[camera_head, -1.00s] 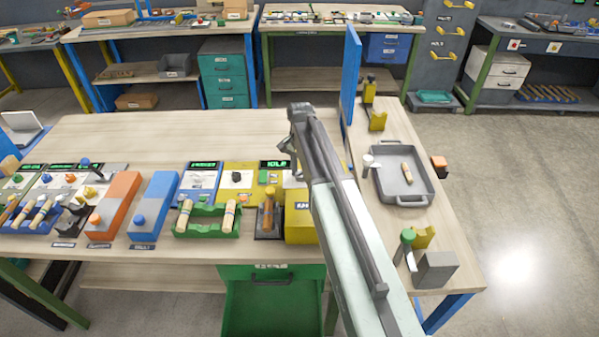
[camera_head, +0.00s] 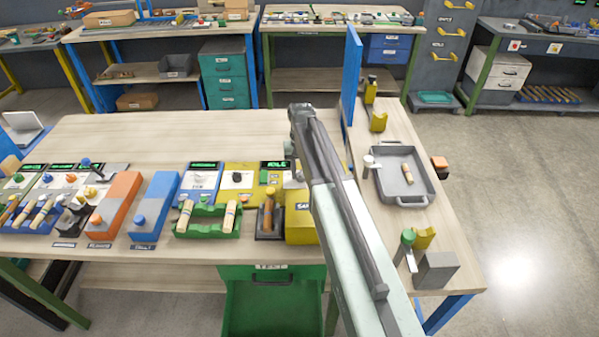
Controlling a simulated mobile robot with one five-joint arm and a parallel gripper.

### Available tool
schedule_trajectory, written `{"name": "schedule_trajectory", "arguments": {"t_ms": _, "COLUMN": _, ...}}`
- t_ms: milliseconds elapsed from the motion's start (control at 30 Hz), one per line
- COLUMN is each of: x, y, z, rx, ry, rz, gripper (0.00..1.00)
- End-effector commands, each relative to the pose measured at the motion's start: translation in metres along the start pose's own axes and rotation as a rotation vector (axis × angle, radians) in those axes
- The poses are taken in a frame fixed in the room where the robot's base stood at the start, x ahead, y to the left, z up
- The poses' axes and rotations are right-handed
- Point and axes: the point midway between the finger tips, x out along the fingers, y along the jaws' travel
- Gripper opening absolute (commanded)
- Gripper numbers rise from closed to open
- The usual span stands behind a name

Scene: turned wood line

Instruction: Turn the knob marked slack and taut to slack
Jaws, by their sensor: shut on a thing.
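My gripper (camera_head: 291,147) is at the far end of my grey arm, over the right end of the row of panels on the bench. It is shut, apparently on a knob, but the arm hides the fingertips and what they hold. A white panel (camera_head: 291,183) shows partly beneath it. The slack and taut marks are too small to read, so I cannot tell how the knob is set. A yellow panel (camera_head: 238,168) with a small dark knob (camera_head: 236,177) stands to the left, apart from my gripper.
A yellow box (camera_head: 299,230) and a dark stand with a wooden-handled piece (camera_head: 268,213) are near the arm. A green rack (camera_head: 209,225) holds turned pieces. A blue upright board (camera_head: 351,70) and a grey tray (camera_head: 420,200) lie right. The bench behind the panels is clear.

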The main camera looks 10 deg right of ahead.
Motion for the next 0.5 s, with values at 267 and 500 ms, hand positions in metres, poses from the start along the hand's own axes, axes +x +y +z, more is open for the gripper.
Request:
{"name": "schedule_trajectory", "arguments": {"t_ms": 267, "x": 0.0, "y": -0.0011, "z": -0.0007, "rx": -0.262, "ry": 0.002, "rz": -0.002, "gripper": 0.0}}
{"name": "schedule_trajectory", "arguments": {"t_ms": 500, "x": 0.0, "y": -0.0009, "z": -0.0007, "rx": -0.488, "ry": 0.003, "rz": -0.001, "gripper": 0.0}}
